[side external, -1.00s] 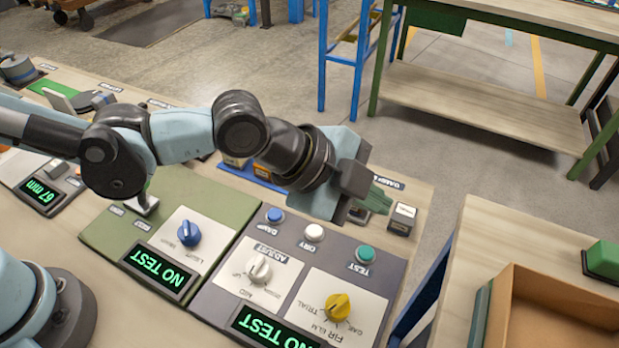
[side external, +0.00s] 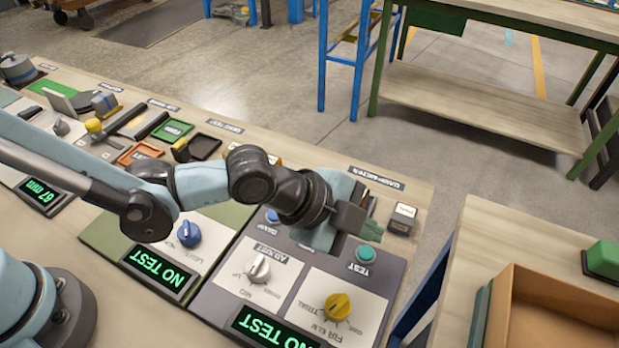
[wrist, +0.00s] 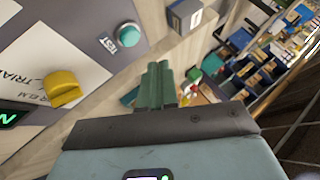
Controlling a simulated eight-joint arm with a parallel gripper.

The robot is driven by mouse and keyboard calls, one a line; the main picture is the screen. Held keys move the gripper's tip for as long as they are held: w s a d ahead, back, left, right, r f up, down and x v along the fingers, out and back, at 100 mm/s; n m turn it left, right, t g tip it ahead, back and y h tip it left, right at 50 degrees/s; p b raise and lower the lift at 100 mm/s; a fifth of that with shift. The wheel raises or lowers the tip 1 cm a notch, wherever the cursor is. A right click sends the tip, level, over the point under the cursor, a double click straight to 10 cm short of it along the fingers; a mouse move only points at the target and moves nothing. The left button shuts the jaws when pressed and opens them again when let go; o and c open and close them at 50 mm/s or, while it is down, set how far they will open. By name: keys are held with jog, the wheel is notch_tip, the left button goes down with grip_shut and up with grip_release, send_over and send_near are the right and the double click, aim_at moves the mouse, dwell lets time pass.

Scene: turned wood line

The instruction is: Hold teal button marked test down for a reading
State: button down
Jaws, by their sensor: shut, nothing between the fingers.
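The teal button (side external: 366,254) marked TEST sits on the dark damp-meter panel (side external: 397,272). It also shows in the wrist view (wrist: 128,35), up and left of my fingers. My gripper (side external: 372,230) is shut and empty, with its green fingers together. In the side view its tips appear just behind the button, close to it in the picture. In the wrist view the fingers (wrist: 157,84) are clear of the button and the button is uncovered. The panel display (side external: 278,329) reads NO TEST.
A yellow knob (side external: 337,306) and a white knob (side external: 259,268) stand on the same panel. The blue DAMP button (side external: 272,216) is partly covered by my wrist, and the DRY button is hidden. A small labelled block (side external: 403,218) stands behind the panel.

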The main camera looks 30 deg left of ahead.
aim_at(360, 254)
jog(key=shift+f, duration=1.2)
jog(key=shift+f, duration=0.1)
dwell(1.1)
jog(key=shift+f, duration=0.35)
jog(key=shift+f, duration=0.35)
dwell(1.6)
jog(key=shift+r, duration=0.1)
dwell(0.9)
jog(key=shift+r, duration=0.7)
jog(key=shift+r, duration=2.5)
